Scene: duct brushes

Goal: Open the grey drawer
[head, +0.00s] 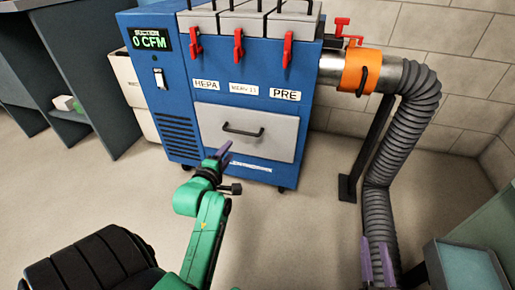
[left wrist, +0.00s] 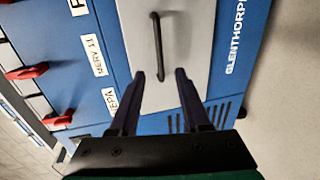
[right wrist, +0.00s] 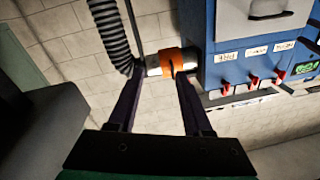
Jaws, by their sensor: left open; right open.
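The grey drawer (head: 232,144) is a light panel low on the front of the blue machine (head: 180,100) in the head view. It looks shut, flush with the front, and has a black bar handle (head: 243,131). My left gripper (head: 222,155) is in front of the drawer, below and left of the handle. In the left wrist view its open fingers (left wrist: 171,74) point at the handle (left wrist: 157,47), which lies beyond the tips, apart from them. My right gripper (head: 378,258) is low at the right, open and empty, far from the drawer; its fingers also show in the right wrist view (right wrist: 158,75).
A grey ribbed hose (head: 400,125) with an orange collar (head: 359,71) runs down the machine's right side past a black stand (head: 347,188). Red latches (head: 238,47) line the top. A green-grey table (head: 468,262) stands at lower right. Open floor lies before the machine.

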